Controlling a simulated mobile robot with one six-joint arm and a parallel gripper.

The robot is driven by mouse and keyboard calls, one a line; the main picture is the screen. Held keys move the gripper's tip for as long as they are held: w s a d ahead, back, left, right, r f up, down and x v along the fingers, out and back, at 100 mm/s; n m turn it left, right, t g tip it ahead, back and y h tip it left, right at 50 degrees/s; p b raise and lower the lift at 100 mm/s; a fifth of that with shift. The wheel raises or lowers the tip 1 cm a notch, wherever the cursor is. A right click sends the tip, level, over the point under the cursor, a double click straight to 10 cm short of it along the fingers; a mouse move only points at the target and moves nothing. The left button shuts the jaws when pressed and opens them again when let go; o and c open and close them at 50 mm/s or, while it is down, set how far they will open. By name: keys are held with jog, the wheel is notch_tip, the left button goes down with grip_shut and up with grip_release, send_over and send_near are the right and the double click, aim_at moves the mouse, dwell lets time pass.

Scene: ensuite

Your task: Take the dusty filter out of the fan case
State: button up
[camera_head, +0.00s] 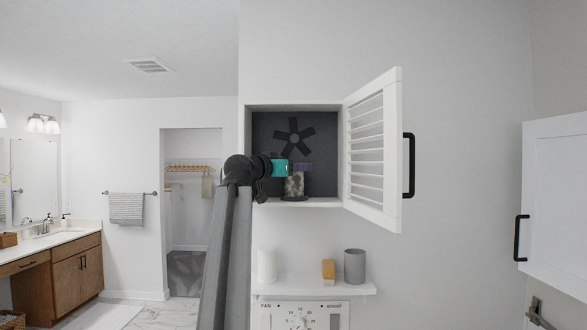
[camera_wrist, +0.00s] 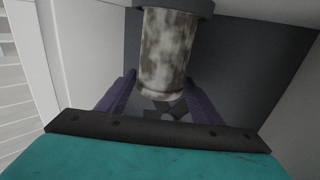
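The dusty filter (camera_head: 294,185) is a mottled grey and white cylinder, upright on the floor of the open fan case (camera_head: 262,130). In the wrist view the filter (camera_wrist: 167,55) appears upside down, with a dark round base at the top edge. My gripper (camera_head: 304,167) has a teal body and purple fingers and reaches into the case near the filter's top. In the wrist view my gripper (camera_wrist: 163,80) is open, one finger on each side of the filter, with visible gaps. I see no contact.
The louvred door (camera_head: 372,150) with a black handle stands open on the right. A dark fan (camera_head: 294,137) is at the case's back. Below, a shelf (camera_head: 315,287) holds a white cylinder (camera_head: 266,265), a tan block (camera_head: 328,270) and a grey cup (camera_head: 354,266).

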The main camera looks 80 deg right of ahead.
jog(key=c, duration=0.7)
jog(key=shift+c, duration=0.2)
jog(key=shift+s+r, duration=0.1)
jog(key=shift+r, duration=1.8)
jog(key=shift+r, duration=0.5)
jog(key=shift+r, duration=2.85)
